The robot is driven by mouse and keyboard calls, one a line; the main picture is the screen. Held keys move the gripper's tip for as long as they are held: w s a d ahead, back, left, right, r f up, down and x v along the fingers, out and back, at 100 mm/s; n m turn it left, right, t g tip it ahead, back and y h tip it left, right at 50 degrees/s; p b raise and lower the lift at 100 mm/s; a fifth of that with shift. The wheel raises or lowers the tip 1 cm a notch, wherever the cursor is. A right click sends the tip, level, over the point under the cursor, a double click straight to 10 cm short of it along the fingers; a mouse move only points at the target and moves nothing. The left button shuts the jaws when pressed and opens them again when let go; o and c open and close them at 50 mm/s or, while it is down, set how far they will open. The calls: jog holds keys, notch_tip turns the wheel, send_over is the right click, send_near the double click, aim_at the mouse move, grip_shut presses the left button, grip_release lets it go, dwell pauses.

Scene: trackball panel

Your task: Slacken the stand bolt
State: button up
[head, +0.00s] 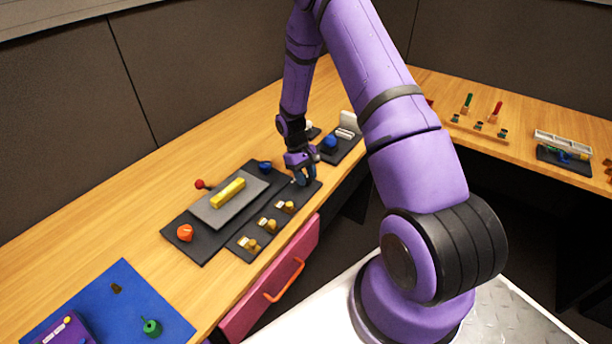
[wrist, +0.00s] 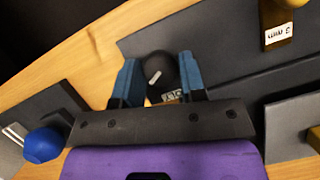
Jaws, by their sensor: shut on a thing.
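The stand bolt shows in the wrist view as a round black knob (wrist: 158,70) with a white mark on top. A small white label, partly covered, sits beside it. My gripper (wrist: 160,82) has its blue fingers on either side of the knob and is shut on it.
Close by stands a panel with a blue ball (head: 330,142), also in the wrist view (wrist: 43,145). A pink drawer (head: 270,285) lies below the table edge.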

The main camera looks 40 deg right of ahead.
jog(key=o, duration=0.9)
jog(key=shift+r, duration=0.1)
jog(key=v, duration=1)
jog(key=shift+w+r, duration=0.25)
jog(key=shift+a, duration=0.1)
